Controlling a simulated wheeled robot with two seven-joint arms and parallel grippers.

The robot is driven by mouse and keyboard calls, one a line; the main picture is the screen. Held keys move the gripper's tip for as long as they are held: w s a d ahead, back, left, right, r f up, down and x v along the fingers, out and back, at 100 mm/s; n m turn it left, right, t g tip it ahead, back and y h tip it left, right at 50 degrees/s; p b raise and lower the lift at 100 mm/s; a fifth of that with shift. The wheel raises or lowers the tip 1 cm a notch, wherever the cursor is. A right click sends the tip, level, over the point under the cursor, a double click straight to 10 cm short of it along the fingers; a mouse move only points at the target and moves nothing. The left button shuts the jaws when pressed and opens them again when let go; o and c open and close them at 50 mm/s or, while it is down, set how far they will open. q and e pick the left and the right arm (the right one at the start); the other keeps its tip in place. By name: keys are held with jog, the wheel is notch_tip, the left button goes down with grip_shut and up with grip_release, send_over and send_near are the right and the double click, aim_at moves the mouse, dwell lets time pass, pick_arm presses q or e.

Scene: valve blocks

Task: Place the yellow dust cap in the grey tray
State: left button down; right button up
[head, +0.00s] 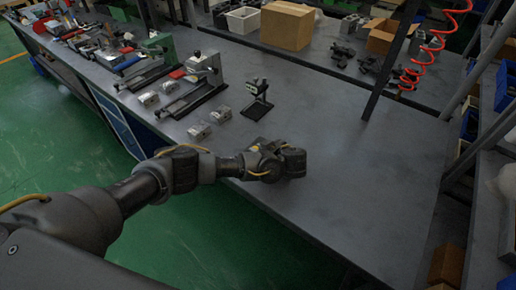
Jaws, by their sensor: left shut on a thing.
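My left gripper (292,163) is low over the grey bench top, near its front edge, seen from above and behind. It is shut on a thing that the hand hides. A small yellow patch shows beside the wrist; I cannot tell whether it is the yellow dust cap or part of my arm's yellow cable. Several small silver valve blocks (199,131) sit on the bench to the left and beyond the gripper. I cannot make out the grey tray. My right gripper is not in view.
A small black stand (257,102) is beyond the gripper. Vises (203,68) and tools crowd the left of the bench (370,190). A cardboard box (287,25) and white bin (243,20) stand at the back. A red coiled hose (432,45) hangs right. The bench right of the gripper is clear.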

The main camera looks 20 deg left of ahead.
pick_arm(q)
jog(key=shift+f, duration=0.15)
jog(key=c, duration=1.3)
grip_release()
jog(key=v, duration=0.3)
jog(key=shift+d, duration=0.1)
jog(key=p+v, duration=0.7)
jog(key=shift+r, duration=0.55)
jog(key=shift+s+d+r+p, duration=0.1)
jog(key=shift+s+d+p, duration=0.45)
jog(key=shift+p, duration=0.2)
